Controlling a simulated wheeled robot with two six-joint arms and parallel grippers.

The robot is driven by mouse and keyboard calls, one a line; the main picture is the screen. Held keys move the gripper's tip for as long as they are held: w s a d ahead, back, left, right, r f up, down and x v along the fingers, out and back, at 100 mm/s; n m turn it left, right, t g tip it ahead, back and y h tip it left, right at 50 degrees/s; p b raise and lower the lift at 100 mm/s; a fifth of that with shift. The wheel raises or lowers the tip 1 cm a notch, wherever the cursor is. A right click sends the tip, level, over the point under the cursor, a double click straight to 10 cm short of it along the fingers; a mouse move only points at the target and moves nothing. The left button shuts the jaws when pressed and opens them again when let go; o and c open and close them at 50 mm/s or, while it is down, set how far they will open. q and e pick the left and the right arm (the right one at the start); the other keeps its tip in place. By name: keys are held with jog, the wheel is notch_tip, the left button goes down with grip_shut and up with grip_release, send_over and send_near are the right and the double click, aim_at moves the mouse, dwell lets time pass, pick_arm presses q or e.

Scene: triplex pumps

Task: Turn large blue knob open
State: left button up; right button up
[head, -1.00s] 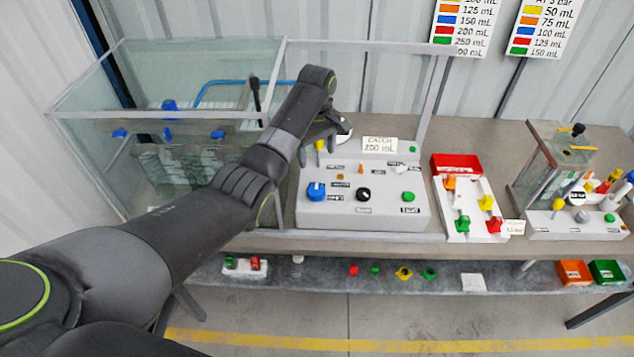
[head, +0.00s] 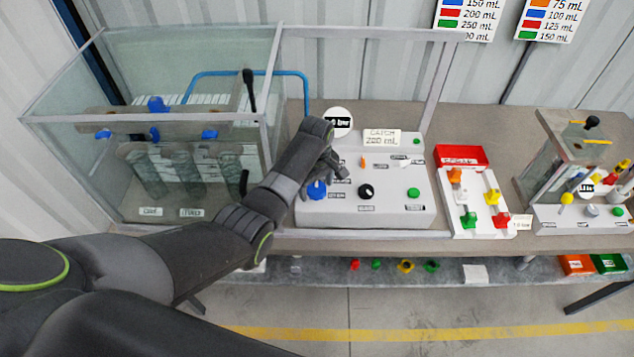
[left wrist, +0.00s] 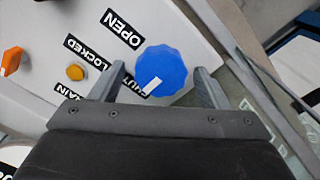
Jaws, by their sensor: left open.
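The large blue knob (head: 316,191) sits at the left of the grey control panel (head: 380,212). In the left wrist view the blue knob (left wrist: 165,66) is round and scalloped, and its white mark points at the SHUT label (left wrist: 133,88). The OPEN label (left wrist: 123,29) is printed farther along the panel. My left gripper (left wrist: 160,70) is open, with one finger on each side of the knob. I cannot tell whether the fingers touch it. In the head view my left gripper (head: 327,174) hangs just above the knob. My right gripper is out of view.
A black knob (head: 366,191) and a green button (head: 413,193) are to the right on the panel. A glass tank (head: 150,130) with blue valves stands at the left. A white valve board (head: 474,200) and red tray (head: 460,156) are farther right.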

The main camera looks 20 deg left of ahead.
pick_arm(q)
jog(key=shift+s+r, duration=0.1)
jog(key=c, duration=1)
jog(key=shift+m, duration=0.4)
jog(key=m, duration=0.3)
jog(key=shift+m, duration=0.4)
jog(key=m, duration=0.4)
jog(key=shift+m, duration=0.3)
jog(key=m, duration=0.5)
jog(key=shift+m, duration=1.8)
